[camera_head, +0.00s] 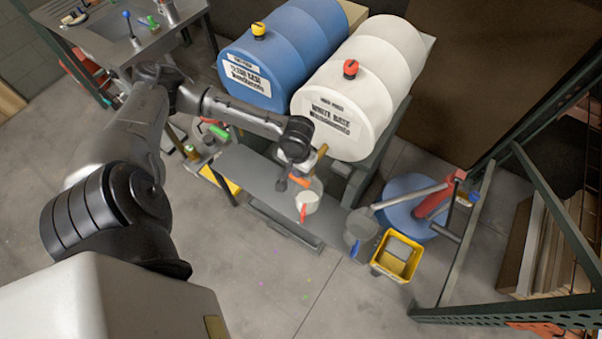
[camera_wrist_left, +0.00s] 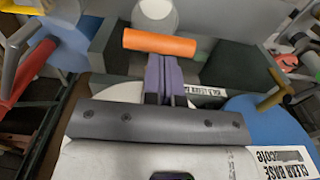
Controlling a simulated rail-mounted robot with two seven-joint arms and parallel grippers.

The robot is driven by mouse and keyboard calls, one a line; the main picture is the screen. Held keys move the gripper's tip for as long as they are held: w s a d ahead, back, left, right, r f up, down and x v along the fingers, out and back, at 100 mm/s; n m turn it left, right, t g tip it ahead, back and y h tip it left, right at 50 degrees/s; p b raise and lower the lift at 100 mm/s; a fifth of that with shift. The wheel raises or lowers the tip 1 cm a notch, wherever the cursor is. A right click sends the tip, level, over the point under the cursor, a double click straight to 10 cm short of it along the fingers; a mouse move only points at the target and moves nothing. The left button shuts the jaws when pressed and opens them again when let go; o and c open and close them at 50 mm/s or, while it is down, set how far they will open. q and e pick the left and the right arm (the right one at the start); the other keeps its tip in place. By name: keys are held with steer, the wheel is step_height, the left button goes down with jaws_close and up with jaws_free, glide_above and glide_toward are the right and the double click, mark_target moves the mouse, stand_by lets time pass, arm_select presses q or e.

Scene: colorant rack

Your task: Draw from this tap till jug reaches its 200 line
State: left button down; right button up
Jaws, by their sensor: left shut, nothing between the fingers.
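The white drum (camera_head: 345,90) is labelled "WHITE BASE", and a brass-coloured piece (camera_head: 320,153) shows at its lower front. An orange cylindrical tap handle (camera_head: 299,180) sits below the drum front; it also shows in the left wrist view (camera_wrist_left: 160,43). The pale jug (camera_head: 310,203) with a red handle stands on the grey bench below it; its round top seems to show in the wrist view (camera_wrist_left: 156,14). Its 200 line and contents cannot be read. My left gripper (camera_head: 283,184) is shut and empty, its purple fingers (camera_wrist_left: 168,76) close to the orange handle; contact is unclear. My right gripper is out of view.
A blue drum (camera_head: 285,45) lies beside the white one. The grey bench (camera_head: 250,178) has bare room left of the jug. A green rack frames the right side.

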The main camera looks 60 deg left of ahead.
arm_select(q)
steer(key=shift+f, duration=0.35)
stand_by(0.3)
steer(key=shift+f, duration=1.6)
step_height(320, 180, up, 4)
steer(key=p, duration=0.5)
steer(key=shift+f+p, duration=0.15)
steer(key=shift+p, duration=0.2)
steer(key=shift+f, duration=0.1)
